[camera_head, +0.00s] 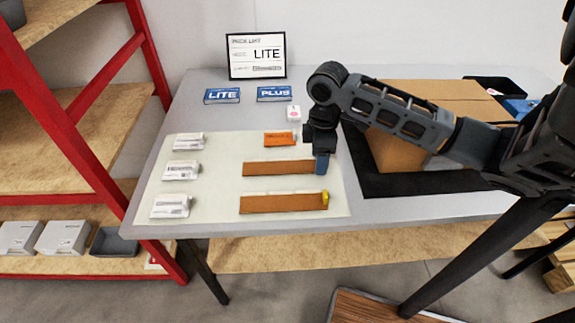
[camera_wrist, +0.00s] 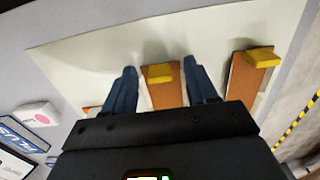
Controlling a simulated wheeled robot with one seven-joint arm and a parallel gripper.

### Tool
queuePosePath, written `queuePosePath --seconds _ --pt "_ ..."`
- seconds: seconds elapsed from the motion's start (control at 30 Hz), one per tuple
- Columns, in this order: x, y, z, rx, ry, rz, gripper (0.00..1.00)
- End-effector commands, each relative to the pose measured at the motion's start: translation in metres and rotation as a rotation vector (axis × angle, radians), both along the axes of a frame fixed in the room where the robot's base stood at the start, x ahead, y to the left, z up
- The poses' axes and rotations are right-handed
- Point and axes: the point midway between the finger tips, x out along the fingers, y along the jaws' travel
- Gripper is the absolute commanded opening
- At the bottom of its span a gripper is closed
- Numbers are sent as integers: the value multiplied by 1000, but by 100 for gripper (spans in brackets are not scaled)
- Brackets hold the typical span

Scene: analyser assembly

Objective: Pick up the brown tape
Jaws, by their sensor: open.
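Two flat brown tape strips lie side by side on the pale mat (camera_head: 222,188): an upper one (camera_head: 277,168) and a lower one (camera_head: 281,203), which has a yellow end piece (camera_head: 325,197) at its right. My gripper (camera_head: 321,168) is at the right end of the upper strip and hides that end. Gaps show between fingers and strip. The other strip (camera_wrist: 245,77) lies outside the right finger.
White packets (camera_head: 181,170) lie along the mat's left side, and an orange packet (camera_head: 280,139) lies above the strips. LITE (camera_head: 222,96) and PLUS (camera_head: 274,93) boxes and a sign (camera_head: 256,56) stand behind. A cardboard box (camera_head: 400,150) is right of my gripper.

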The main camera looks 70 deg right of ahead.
Motion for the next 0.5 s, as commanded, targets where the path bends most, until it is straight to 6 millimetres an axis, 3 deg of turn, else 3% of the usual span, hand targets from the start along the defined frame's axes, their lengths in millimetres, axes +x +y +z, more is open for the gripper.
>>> queuePosePath --seconds 0.17,0.5 --pt "0 0 0 -1 0 0 56" --pt "0 0 0 -1 -1 0 24"
